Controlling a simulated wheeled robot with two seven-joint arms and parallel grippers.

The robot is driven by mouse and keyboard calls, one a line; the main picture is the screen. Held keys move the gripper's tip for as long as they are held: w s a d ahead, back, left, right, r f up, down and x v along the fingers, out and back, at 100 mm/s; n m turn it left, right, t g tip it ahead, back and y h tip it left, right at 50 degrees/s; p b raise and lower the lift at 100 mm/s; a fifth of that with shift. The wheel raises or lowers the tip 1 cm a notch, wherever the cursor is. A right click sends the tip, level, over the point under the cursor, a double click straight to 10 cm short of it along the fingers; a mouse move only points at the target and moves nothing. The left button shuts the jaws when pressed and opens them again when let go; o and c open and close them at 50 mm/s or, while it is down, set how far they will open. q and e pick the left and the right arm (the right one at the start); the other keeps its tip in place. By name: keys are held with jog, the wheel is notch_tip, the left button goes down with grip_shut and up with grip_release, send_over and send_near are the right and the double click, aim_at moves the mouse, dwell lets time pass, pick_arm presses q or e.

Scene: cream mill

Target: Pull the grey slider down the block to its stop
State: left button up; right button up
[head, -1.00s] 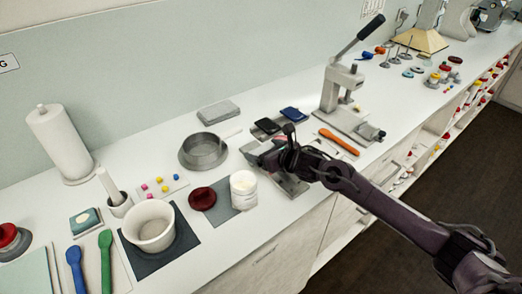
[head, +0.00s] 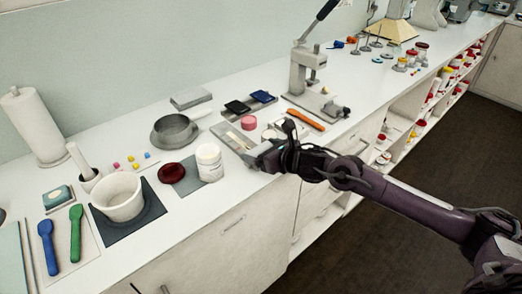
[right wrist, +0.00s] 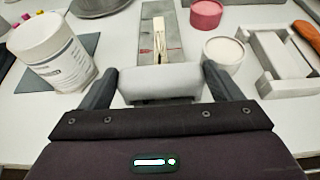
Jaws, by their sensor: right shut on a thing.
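The grey block (head: 229,131) is a long flat bar lying on the counter, with its near end toward the front edge. The right wrist view shows the block (right wrist: 173,36) running away from me, with a pale strip (right wrist: 159,38) and red marks on it. The light grey slider (right wrist: 158,87) lies across the near part of the block. My right gripper (head: 259,160) is at the block's near end, close to the counter's front edge. In the right wrist view its two fingers (right wrist: 158,86) are shut on the slider's ends.
A white jar (head: 209,163) stands close left of the block. A pink cylinder (head: 248,122) stands right of it, with a white-topped pot (right wrist: 224,50) nearer. A lever press (head: 303,72) and an orange tool (head: 304,119) are farther right. Open floor lies before the counter.

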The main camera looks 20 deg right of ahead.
jog(key=shift+f, duration=0.15)
jog(key=o, duration=1.2)
jog(key=shift+s, duration=0.1)
jog(key=shift+c, duration=0.2)
pick_arm(q)
jog(key=shift+s, duration=0.65)
pick_arm(e)
jog(key=shift+o, duration=0.4)
jog(key=shift+s+d, duration=0.15)
pick_arm(q)
jog(key=shift+f, duration=0.1)
pick_arm(e)
jog(key=shift+s, duration=0.1)
jog(key=shift+s+d+r, duration=0.2)
jog(key=shift+s+r, duration=0.05)
pick_arm(q)
jog(key=shift+w+f+b, duration=0.1)
jog(key=shift+f+b, duration=0.6)
jog(key=shift+b, duration=0.05)
pick_arm(e)
jog(key=v, duration=0.7)
jog(key=shift+a+r, duration=0.1)
